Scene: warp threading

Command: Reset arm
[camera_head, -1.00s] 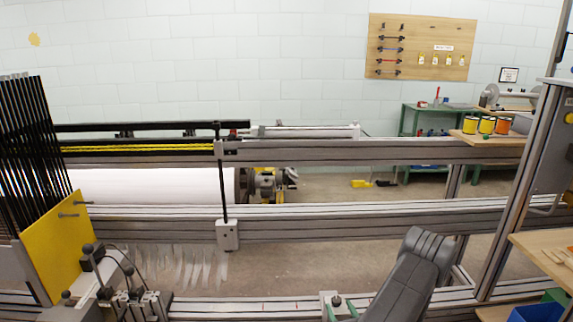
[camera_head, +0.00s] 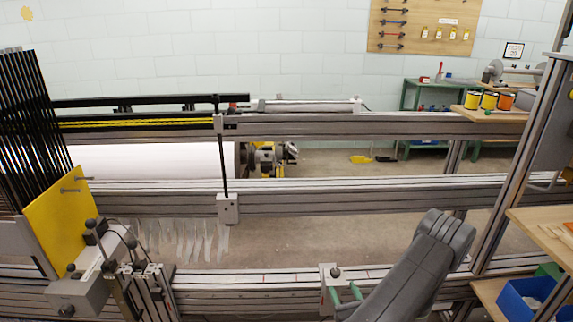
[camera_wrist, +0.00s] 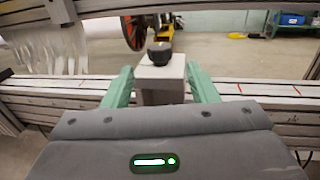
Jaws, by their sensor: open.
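My gripper (camera_head: 346,293) is low in the middle right of the head view, at the front rail of the loom frame. Its two green fingers are open and show apart in the wrist view (camera_wrist: 160,82). A grey block with a black knob (camera_wrist: 160,70) appears between the fingers, with gaps at both sides. The same block (camera_head: 327,284) sits on the front rail in the head view. I cannot tell how deep it lies between the fingers. My grey arm covers part of the rail.
Black heddle bars and a yellow plate (camera_head: 58,222) stand at left, beside a clamp mechanism (camera_head: 130,272). Long metal rails (camera_head: 380,193) cross the view. A white roll (camera_head: 155,160) lies behind. Wooden shelves and a blue bin (camera_head: 522,300) are at right.

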